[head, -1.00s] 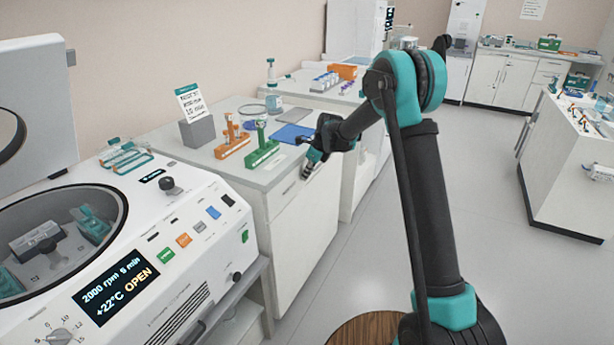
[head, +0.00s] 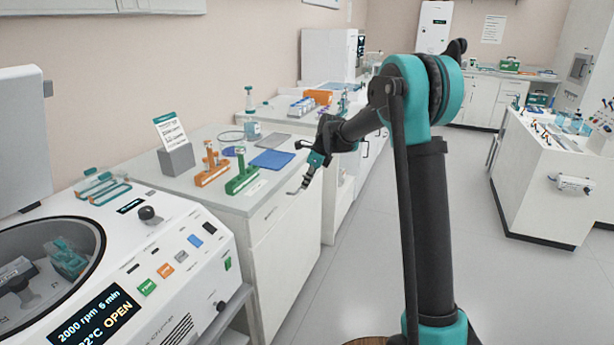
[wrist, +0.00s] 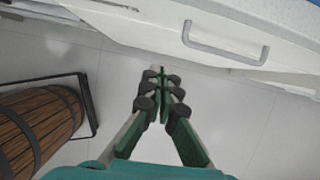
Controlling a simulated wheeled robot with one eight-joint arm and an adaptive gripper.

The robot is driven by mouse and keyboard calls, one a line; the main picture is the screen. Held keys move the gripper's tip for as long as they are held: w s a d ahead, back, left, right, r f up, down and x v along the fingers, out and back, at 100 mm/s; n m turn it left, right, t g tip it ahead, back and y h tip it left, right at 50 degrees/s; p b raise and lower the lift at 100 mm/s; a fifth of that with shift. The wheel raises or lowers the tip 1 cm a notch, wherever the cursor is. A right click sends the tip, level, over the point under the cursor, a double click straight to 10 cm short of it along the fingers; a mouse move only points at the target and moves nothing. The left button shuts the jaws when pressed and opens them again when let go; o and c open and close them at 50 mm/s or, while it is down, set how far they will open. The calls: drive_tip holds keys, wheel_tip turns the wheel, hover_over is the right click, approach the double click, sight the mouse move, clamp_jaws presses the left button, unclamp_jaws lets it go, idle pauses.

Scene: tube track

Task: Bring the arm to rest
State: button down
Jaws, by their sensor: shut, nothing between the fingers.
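My gripper (head: 298,188) hangs at the end of my folded arm, pointing down beside the front edge of the white bench. In the wrist view my gripper (wrist: 163,80) is shut, with its fingertips together and nothing between them. Below the fingers is grey floor, and the bench front lies beyond them. My gripper touches nothing that I can see.
A centrifuge (head: 150,260) with its lid up stands at the left, its display reading OPEN. Orange (head: 211,172) and green (head: 242,180) racks and a blue mat (head: 272,159) sit on the bench. A drawer handle (wrist: 225,45) and a wooden barrel (wrist: 40,122) are near.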

drive_tip(key=s+d+f+n+t+h, duration=0.1)
drive_tip(key=s+d+f+n, duration=0.1)
drive_tip(key=s+d+n, duration=0.5)
drive_tip(key=s+d+f+n+h, duration=0.1)
drive_tip(key=s+d+f+n, duration=0.2)
drive_tip(key=s, duration=1.5)
drive_tip(key=s+d+f+n+t+h, duration=0.1)
drive_tip(key=s+d+f+n+h, duration=0.1)
drive_tip(key=s+d+n, duration=0.9)
drive_tip(key=s+d, duration=0.2)
drive_tip(key=d, duration=0.2)
drive_tip(key=shift+f+n+t, duration=0.25)
drive_tip(key=shift+n+t, duration=0.05)
